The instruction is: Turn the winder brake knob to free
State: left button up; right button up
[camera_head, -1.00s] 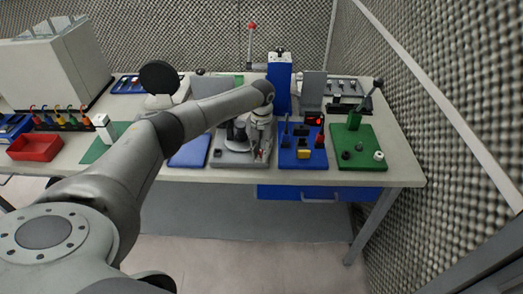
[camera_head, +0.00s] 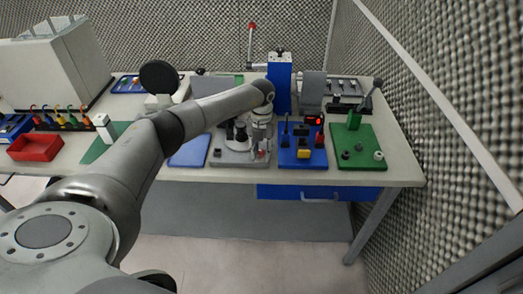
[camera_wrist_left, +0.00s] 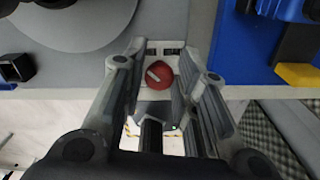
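The winder brake knob (camera_wrist_left: 160,74) is a round red knob with a pale pointer bar across its face. In the left wrist view it sits on the grey winder base (camera_wrist_left: 70,80), between the two fingers of my left gripper (camera_wrist_left: 163,60). The fingers stand apart on either side of the knob, with a gap visible at both sides; contact is not clear. In the head view my left gripper (camera_head: 261,150) is at the front right of the grey base (camera_head: 228,158). My right gripper is not in view.
A blue board (camera_head: 290,163) with a red display and a yellow block is close on the right. Beyond it is a green board (camera_head: 350,162) with a lever. A tall blue stand (camera_head: 279,88) rises behind. A red tray (camera_head: 35,147) is far left.

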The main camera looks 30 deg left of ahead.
aim_at(262, 151)
pick_arm(q)
jog(key=shift+o, duration=1.1)
jog(key=shift+s+f, duration=0.1)
notch_tip(262, 151, up, 12)
